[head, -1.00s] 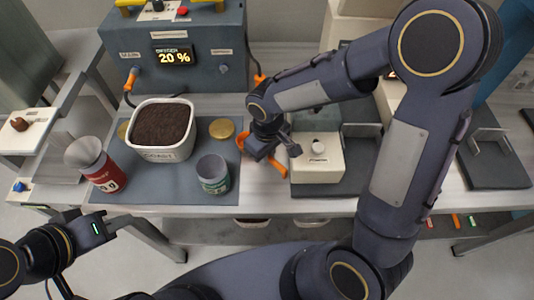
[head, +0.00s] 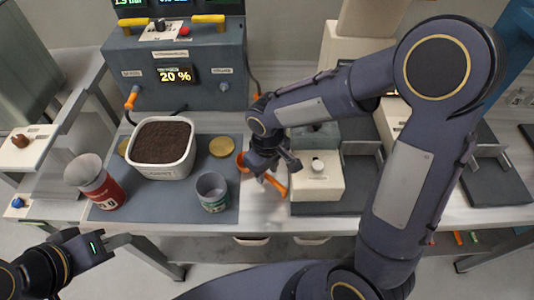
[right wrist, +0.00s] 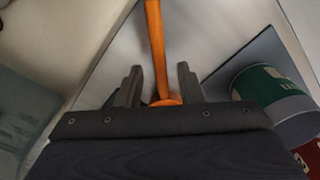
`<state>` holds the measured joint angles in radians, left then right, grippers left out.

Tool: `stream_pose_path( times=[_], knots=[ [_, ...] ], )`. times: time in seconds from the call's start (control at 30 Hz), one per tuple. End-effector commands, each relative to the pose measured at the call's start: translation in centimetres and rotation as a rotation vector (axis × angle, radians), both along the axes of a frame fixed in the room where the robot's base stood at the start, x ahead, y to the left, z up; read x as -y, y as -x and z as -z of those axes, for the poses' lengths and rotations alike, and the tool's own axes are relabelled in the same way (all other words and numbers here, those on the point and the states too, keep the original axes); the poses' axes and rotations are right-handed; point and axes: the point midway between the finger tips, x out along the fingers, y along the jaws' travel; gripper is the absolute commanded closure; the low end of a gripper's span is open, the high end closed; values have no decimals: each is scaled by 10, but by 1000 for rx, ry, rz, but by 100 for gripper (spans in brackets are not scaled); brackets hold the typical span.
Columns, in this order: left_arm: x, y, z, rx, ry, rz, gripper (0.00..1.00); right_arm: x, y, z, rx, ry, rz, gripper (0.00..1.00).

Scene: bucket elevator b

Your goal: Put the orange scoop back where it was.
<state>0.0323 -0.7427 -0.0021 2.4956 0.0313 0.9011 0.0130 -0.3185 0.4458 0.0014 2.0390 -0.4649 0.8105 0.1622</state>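The orange scoop (head: 277,188) lies on the bench between the grey mat and the white button box. My right gripper (head: 270,172) is over it and hides its middle in the head view. In the right wrist view the scoop's straight orange handle (right wrist: 154,40) runs between the two fingers of my right gripper (right wrist: 158,85), with a gap on each side, so the gripper is open around or above it. I cannot tell the exact height. My left gripper (head: 98,245) is at the lower left, away from the bench objects; its fingers are unclear.
A white tub of dark grounds (head: 160,170), a red can with a funnel (head: 104,192), a green-labelled cup (head: 212,195) and a gold lid (head: 222,147) stand on the grey mat (head: 150,208). The white button box (head: 318,188) is close right of the scoop. A control unit (head: 175,85) stands behind.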

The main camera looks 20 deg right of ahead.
Motion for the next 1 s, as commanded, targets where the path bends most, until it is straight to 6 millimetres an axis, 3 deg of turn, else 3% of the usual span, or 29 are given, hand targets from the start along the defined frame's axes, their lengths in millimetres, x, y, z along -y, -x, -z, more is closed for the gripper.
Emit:
stream_pose_path(
  times=[0.2, 0.4, 0.6, 0.77, 0.87, 1.0],
  knots=[
    [0, 0, -4, -1, 0, 0, 72, 0, 0, -50, 7, -4, 0, 66],
    [0, 0, -6, -1, 0, 0, 72, 0, 1, -88, 5, -3, -1, 66],
    [0, 0, -7, -1, 0, 0, 72, 0, 2, -106, 1, -2, -1, 66],
    [0, 0, -7, -1, 0, 0, 72, 2, 3, -109, 1, -4, 3, 66],
    [0, 0, -7, -1, 0, 0, 72, 13, 10, -115, 17, -34, 42, 66],
    [0, 0, -7, -1, 0, 0, 72, 45, 41, -130, 72, -135, 173, 66]
  ],
)
